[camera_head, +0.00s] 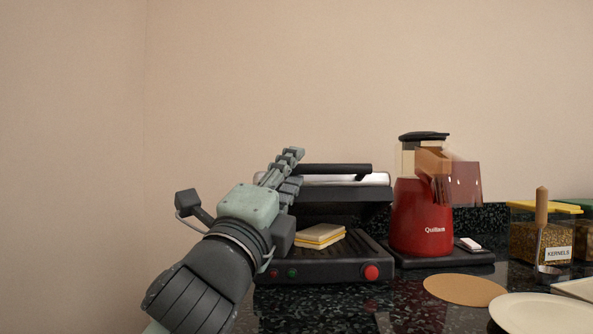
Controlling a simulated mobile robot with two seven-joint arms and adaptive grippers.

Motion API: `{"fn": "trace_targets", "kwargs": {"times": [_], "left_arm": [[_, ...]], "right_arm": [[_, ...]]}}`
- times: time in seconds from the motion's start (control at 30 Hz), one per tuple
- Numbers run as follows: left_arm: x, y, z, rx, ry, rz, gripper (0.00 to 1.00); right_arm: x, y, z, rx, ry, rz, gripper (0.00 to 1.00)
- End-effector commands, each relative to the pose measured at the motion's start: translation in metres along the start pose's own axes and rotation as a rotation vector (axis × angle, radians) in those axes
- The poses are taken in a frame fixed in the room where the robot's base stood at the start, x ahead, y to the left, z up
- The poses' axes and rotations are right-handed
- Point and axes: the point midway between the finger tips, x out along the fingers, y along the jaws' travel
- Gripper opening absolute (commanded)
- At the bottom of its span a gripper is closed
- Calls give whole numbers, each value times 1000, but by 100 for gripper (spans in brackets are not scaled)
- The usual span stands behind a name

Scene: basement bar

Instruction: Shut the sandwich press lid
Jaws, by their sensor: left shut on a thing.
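The sandwich press is dark, with ridged plates. Its lid (345,203) is raised above the base (325,268), with a gap at the front. A sandwich (320,236) lies on the lower plate within the gap. The black handle bar (335,168) runs along the top of the lid. My left gripper (288,166) reaches in from the lower left to the left end of the handle and is shut on it. The fingers hide that end of the handle and the left side of the press. My right gripper is not in view.
A red blender (421,220) stands close at the right of the press, with a blurred brown block shape (450,178) beside its jug. Farther right are a round tan mat (464,290), a white plate (540,313) and a kernels bin (525,241). A wall stands behind.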

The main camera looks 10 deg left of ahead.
Motion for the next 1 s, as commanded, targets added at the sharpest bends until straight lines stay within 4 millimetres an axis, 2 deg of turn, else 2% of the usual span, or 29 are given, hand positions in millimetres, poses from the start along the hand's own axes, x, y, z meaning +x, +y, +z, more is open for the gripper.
{"fn": "trace_targets", "kwargs": {"times": [0.4, 1.0], "left_arm": [[-26, 12, 2, 1, 0, -6, 23], [-27, 15, 2, 0, 1, 1, 23]], "right_arm": [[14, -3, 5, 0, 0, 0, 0], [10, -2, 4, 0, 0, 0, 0]]}}
